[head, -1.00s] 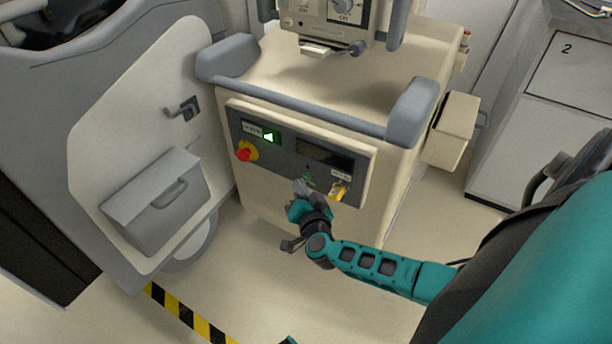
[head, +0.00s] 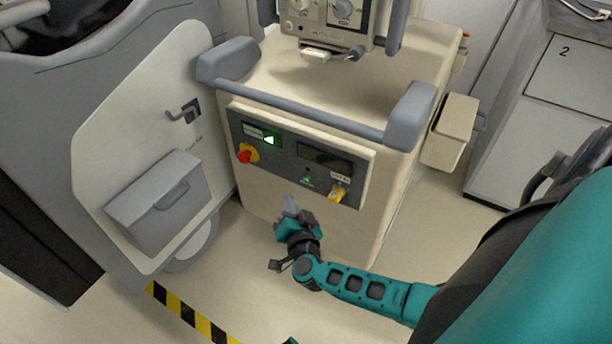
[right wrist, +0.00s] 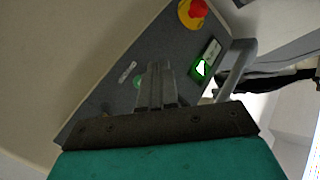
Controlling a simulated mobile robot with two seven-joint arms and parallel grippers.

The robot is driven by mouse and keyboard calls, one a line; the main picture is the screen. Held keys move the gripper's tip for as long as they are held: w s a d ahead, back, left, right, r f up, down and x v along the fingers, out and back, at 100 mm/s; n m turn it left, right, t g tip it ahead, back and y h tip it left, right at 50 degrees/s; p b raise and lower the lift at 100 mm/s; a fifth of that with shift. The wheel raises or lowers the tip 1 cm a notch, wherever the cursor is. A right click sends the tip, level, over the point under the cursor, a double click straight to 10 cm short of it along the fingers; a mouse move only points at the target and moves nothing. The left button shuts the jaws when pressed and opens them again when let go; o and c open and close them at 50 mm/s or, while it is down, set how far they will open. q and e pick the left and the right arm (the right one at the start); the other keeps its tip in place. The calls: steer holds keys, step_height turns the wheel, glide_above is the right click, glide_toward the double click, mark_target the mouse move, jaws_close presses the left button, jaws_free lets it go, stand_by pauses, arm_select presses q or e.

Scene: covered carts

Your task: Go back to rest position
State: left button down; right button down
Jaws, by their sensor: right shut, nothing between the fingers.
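My right gripper (head: 290,205) is in front of the cream cart (head: 350,225), below its dark control panel (head: 282,160). It is shut and empty, apart from the panel in the head view. Its closed fingers also show in the right wrist view (right wrist: 157,85), with the panel behind them. The panel carries a red knob on a yellow base (head: 245,153), a lit green indicator (head: 268,139), a dark display (head: 325,156), a small green button (head: 307,180) and a yellow switch (head: 338,194). My left gripper does not show clearly; only a small teal tip appears at the bottom edge.
A grey machine with a panel and box (head: 160,200) stands at the left. A white cabinet (head: 530,150) marked 2 is at the right. A grey rail (head: 310,112) crosses the cart's front. Yellow-black tape (head: 190,315) marks the floor, which is clear below my gripper.

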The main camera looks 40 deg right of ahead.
stand_by(0.6)
